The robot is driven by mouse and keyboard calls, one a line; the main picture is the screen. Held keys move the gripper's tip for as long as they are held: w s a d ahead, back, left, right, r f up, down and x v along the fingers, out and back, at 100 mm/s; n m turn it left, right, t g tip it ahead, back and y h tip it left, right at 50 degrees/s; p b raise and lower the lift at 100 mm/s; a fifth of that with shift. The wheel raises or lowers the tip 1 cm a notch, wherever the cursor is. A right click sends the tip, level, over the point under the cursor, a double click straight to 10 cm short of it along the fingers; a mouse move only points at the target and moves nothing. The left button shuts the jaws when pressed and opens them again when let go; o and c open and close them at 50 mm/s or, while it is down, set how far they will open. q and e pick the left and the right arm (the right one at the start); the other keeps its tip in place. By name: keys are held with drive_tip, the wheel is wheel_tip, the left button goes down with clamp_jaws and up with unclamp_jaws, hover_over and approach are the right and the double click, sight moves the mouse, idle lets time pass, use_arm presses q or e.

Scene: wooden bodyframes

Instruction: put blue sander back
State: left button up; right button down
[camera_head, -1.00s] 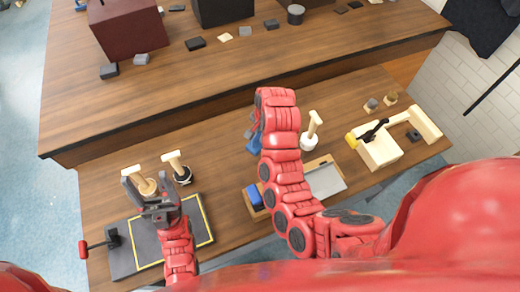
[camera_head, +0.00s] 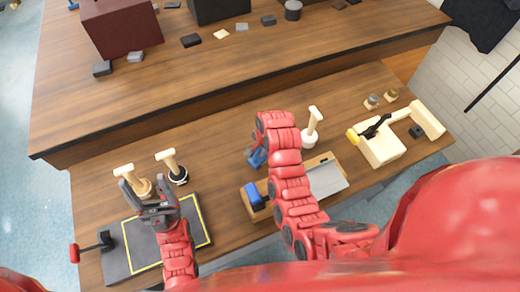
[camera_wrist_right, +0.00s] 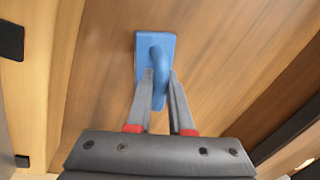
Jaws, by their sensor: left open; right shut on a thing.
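The blue sander (camera_wrist_right: 155,45) has a flat pad and a raised handle in the right wrist view. My right gripper (camera_wrist_right: 160,85) is shut on its handle. In the head view the blue sander (camera_head: 257,159) is partly hidden by my right arm, just behind a wooden tray (camera_head: 309,165). I cannot tell its exact height above the bench. My left gripper (camera_head: 148,195) is open and empty above the left part of the bench, near a dark mat (camera_head: 190,232) with a yellow outline.
A white-based brush (camera_head: 310,130) stands behind the tray. Two wooden-handled tools (camera_head: 172,166) stand by the mat. A cream jig (camera_head: 385,147) is at right.

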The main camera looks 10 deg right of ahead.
drive_tip(key=shift+f, duration=0.25)
drive_tip(key=c, duration=0.8)
unclamp_jaws()
drive_tip(key=shift+r, duration=0.1)
